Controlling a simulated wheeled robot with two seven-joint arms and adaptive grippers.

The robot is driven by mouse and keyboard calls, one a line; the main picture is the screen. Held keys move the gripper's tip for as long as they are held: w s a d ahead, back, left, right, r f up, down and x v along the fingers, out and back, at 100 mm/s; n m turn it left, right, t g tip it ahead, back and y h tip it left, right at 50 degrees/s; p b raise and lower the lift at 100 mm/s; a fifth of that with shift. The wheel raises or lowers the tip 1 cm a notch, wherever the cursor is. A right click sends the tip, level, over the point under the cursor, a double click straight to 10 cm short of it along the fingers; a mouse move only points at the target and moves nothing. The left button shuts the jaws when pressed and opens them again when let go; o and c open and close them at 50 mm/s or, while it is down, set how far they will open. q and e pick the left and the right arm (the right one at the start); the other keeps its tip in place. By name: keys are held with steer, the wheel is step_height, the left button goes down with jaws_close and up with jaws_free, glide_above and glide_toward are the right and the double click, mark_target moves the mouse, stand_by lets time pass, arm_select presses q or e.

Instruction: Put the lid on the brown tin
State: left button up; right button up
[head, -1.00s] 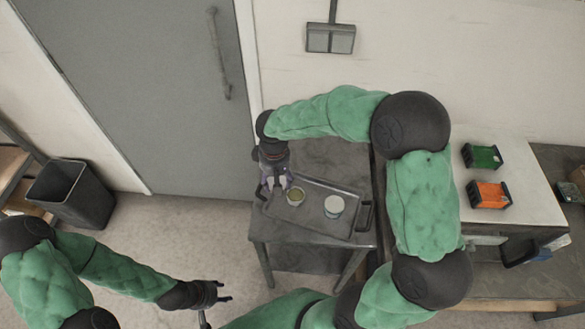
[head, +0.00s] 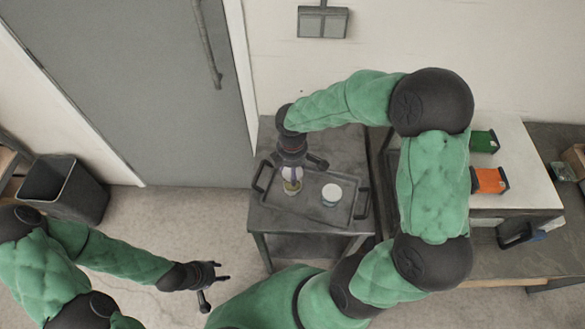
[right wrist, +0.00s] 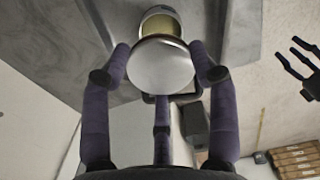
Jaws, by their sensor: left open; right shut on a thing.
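The brown tin (head: 292,188) stands on the dark tray, largely hidden by my right gripper in the head view. In the right wrist view the tin (right wrist: 160,24) shows a pale rim and a yellowish inside. My right gripper (right wrist: 160,58) is shut on a round silvery lid (right wrist: 160,66), which overlaps the tin's near part; I cannot tell whether they touch. In the head view my right gripper (head: 291,176) points down at the tin. My left gripper (head: 222,272) is open and empty, away to the lower left over the floor.
A second tin with a white top (head: 331,193) stands right of the brown tin on the tray (head: 318,216). The tray has raised handles and lies on a grey table (head: 275,217). Green (head: 483,141) and orange (head: 490,180) boxes stand farther right.

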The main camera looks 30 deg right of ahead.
steer(key=shift+f+b, duration=1.25)
steer(key=shift+f, duration=0.3)
steer(key=shift+f+b, duration=0.5)
steer(key=shift+f, duration=0.35)
steer(key=shift+f, duration=0.6)
stand_by(0.4)
steer(key=o, duration=1)
steer(key=shift+r, duration=0.1)
